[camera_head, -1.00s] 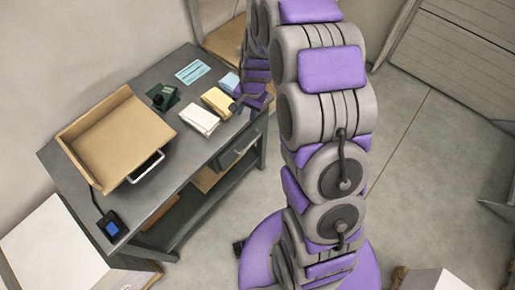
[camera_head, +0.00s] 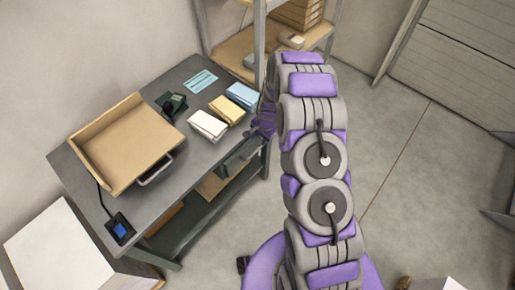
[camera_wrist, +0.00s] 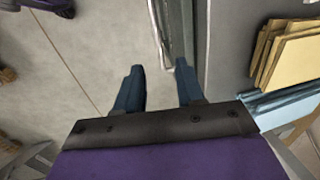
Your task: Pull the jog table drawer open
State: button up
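The grey jog table (camera_head: 100,190) stands at the left in the head view. Its drawer (camera_head: 240,157) is in the front side near the right end and looks shut. In the wrist view the drawer's metal bar handle (camera_wrist: 158,28) runs along the table's edge. My gripper (camera_wrist: 160,66) is open and empty. Its two blue fingers point toward the handle, which appears between the fingertips in the picture. I cannot tell whether they touch it or how deep it sits. In the head view my gripper is mostly hidden behind my arm, beside the table's right end.
On the table are a tan tilted tray (camera_head: 125,145), white (camera_head: 207,124), yellow (camera_head: 227,109) and blue (camera_head: 242,95) paper stacks, a dark green device (camera_head: 173,103) and a small control box (camera_head: 120,230). A shelf (camera_head: 235,50) stands behind. Floor in front is clear.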

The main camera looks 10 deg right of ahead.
aim_at(258, 149)
jog(key=f, duration=0.3)
jog(key=f+b, duration=0.1)
jog(key=f, duration=0.1)
jog(key=w+f, duration=0.1)
jog(key=f, duration=0.2)
jog(key=shift+w+a+f, duration=0.1)
jog(key=shift+a+f, duration=0.1)
jog(key=shift+f, duration=0.15)
jog(key=shift+w+a+f+b, duration=0.15)
jog(key=shift+a+f+b, duration=0.15)
jog(key=shift+f, duration=0.35)
jog(key=shift+d, duration=0.15)
grip_shut()
